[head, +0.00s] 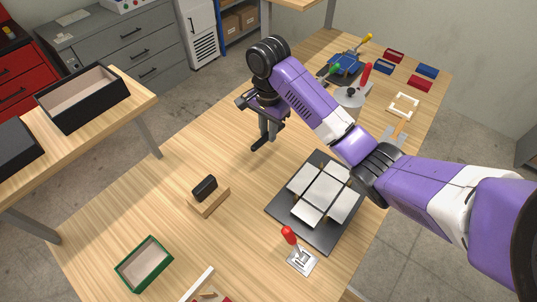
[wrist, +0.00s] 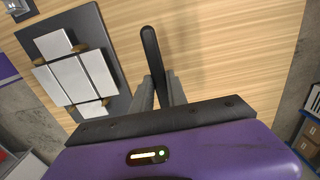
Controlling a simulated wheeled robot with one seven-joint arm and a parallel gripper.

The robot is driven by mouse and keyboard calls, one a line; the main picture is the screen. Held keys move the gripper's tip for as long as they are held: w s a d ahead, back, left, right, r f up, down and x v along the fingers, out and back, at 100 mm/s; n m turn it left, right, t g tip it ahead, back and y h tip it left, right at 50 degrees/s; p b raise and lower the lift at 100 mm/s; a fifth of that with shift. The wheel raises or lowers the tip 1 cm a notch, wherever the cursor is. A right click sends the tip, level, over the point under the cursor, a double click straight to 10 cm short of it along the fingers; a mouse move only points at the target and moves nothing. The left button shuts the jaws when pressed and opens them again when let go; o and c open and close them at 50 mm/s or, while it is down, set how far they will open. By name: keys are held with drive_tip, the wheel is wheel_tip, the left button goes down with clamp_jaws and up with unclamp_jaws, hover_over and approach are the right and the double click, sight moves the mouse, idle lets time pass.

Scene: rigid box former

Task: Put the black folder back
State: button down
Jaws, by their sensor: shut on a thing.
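The black folder (wrist: 150,50) is a slim, round-ended black bar. My gripper (wrist: 160,90) is shut on it in the wrist view, and the bar sticks out beyond the fingertips. In the head view my gripper (head: 268,128) points down over the middle of the table, with the black folder (head: 261,144) at its fingertips. It looks close to the wood; I cannot tell whether it touches. A small wooden block (head: 211,202) with a black piece (head: 204,187) on it stands to the lower left of my gripper.
A dark board (head: 278,207) with white panels (head: 322,192) lies right of the block. A red-handled toggle clamp (head: 300,260) is in front. A green-rimmed tray (head: 145,264) stands at lower left. Tools and small coloured trays (head: 428,71) fill the far end. Bare wood surrounds the block.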

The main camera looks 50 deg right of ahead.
drive_tip(key=b, duration=0.5)
hover_over(269, 161)
wheel_tip(269, 161, down, 7)
drive_tip(key=shift+r, duration=0.15)
drive_tip(key=shift+f, duration=1.3)
drive_tip(key=shift+a+f+p, duration=0.1)
drive_tip(key=shift+f+p, duration=0.3)
drive_tip(key=shift+p, duration=0.45)
drive_tip(key=shift+f, duration=0.7)
drive_tip(key=c, duration=1.3)
unclamp_jaws()
drive_tip(key=shift+f+b, duration=0.35)
drive_tip(key=shift+b, duration=0.55)
drive_tip(key=r+p, duration=0.1)
drive_tip(key=r, duration=0.3)
drive_tip(key=r+p, duration=0.2)
drive_tip(key=r, duration=0.2)
drive_tip(key=shift+s+a+r, duration=0.15)
drive_tip(key=shift+s, duration=0.05)
